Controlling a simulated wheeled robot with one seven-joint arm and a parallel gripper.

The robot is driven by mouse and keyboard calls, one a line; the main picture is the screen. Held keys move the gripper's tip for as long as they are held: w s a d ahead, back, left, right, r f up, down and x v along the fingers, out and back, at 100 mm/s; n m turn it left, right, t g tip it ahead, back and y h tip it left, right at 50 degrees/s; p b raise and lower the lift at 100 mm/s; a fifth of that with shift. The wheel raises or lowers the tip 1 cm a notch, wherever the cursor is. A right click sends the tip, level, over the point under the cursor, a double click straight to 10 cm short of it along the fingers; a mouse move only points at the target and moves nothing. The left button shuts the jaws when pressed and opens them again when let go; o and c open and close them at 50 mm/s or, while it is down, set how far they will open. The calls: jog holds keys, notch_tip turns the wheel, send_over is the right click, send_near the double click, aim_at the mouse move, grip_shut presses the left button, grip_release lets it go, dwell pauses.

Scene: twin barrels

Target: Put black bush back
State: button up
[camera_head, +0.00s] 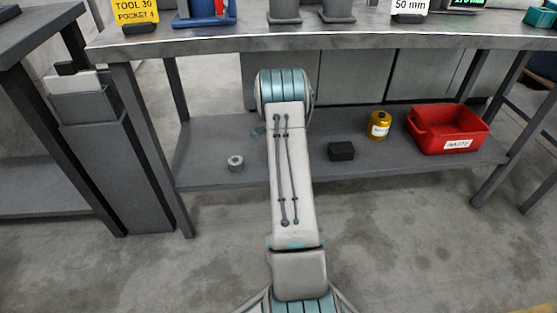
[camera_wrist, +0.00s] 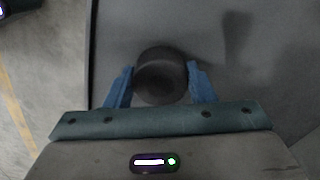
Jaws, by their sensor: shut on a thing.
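The black bush (camera_wrist: 160,76) shows in the wrist view as a short dark round piece. My gripper (camera_wrist: 160,84) has its two blue fingers on either side of it and is shut on it. A smooth dark grey surface lies behind the bush, with a shadow on it to the right. I cannot tell whether the bush touches that surface. In the head view my arm hides its own far end, so neither gripper nor bush shows there. Two dark grey cylindrical bases (camera_head: 285,12) and (camera_head: 338,10) stand on the workbench (camera_head: 220,42), cut off by the top edge.
The lower shelf (camera_head: 215,175) holds a metal ring (camera_head: 236,162), a black block (camera_head: 341,151), a yellow container (camera_head: 379,126) and a red waste bin (camera_head: 450,129). A yellow tool sign (camera_head: 135,11) and a 50 mm sign (camera_head: 410,8) stand on the bench.

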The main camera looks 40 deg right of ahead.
jog(key=shift+f, duration=0.45)
jog(key=shift+f, duration=0.15)
jog(key=o, duration=1.3)
jog(key=shift+o, duration=0.2)
notch_tip(320, 180, up, 8)
jog(key=p, duration=0.3)
jog(key=shift+p, duration=0.3)
jog(key=shift+f, duration=0.1)
